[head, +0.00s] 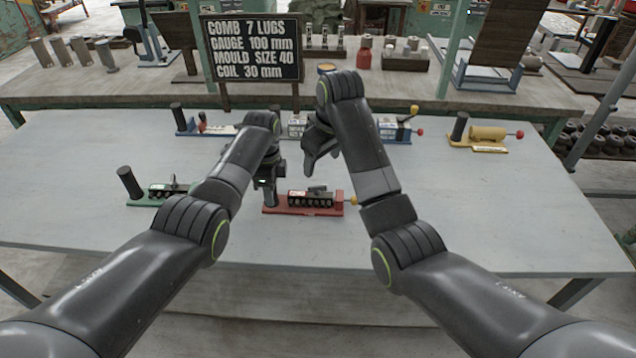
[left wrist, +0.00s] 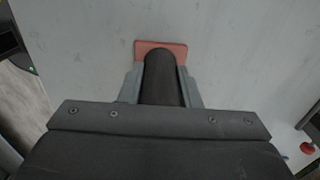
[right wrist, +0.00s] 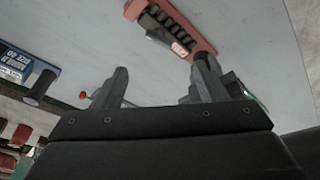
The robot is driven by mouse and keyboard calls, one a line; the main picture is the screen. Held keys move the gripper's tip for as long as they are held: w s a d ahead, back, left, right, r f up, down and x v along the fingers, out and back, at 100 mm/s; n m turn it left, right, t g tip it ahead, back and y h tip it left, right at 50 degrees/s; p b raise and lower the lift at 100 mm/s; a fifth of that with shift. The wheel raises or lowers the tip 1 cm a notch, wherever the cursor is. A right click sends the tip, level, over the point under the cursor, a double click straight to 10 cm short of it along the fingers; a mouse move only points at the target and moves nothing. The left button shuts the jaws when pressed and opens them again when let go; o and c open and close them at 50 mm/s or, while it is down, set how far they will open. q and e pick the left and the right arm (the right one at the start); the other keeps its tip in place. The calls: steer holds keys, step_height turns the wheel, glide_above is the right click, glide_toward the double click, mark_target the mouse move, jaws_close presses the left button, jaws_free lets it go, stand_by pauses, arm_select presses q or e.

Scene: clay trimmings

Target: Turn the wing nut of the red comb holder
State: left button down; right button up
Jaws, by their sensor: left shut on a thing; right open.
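The red comb holder (head: 340,208) lies on the grey table, with a dark toothed block on its base and a black upright handle (left wrist: 163,80) at its left end. My left gripper (head: 268,190) is shut on that handle; the left wrist view shows a finger on each side of it and the red base (left wrist: 181,49) beyond. A small grey piece (head: 317,189) on top of the block looks like the wing nut. My right gripper (head: 318,158) is open and empty above and behind the holder. The right wrist view shows the holder (right wrist: 203,47) beyond its fingers (right wrist: 160,88).
A green holder (head: 145,201) stands to the left on the table. Blue holders (head: 185,128) and a yellow holder (head: 488,134) stand along the back. A black sign (head: 252,48) stands behind them. The table's right side is clear.

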mark_target(318, 186)
steer(key=f+m, duration=0.2)
steer(key=f, duration=0.1)
steer(key=w+f+m+t, duration=0.1)
steer(key=f+m, duration=0.1)
steer(key=f, duration=0.1)
steer(key=a+f+m+t+h, duration=0.1)
steer(key=f+m, duration=0.2)
steer(key=shift+w+f, duration=0.3)
steer(key=shift+w, duration=0.1)
steer(key=shift+c, duration=0.3)
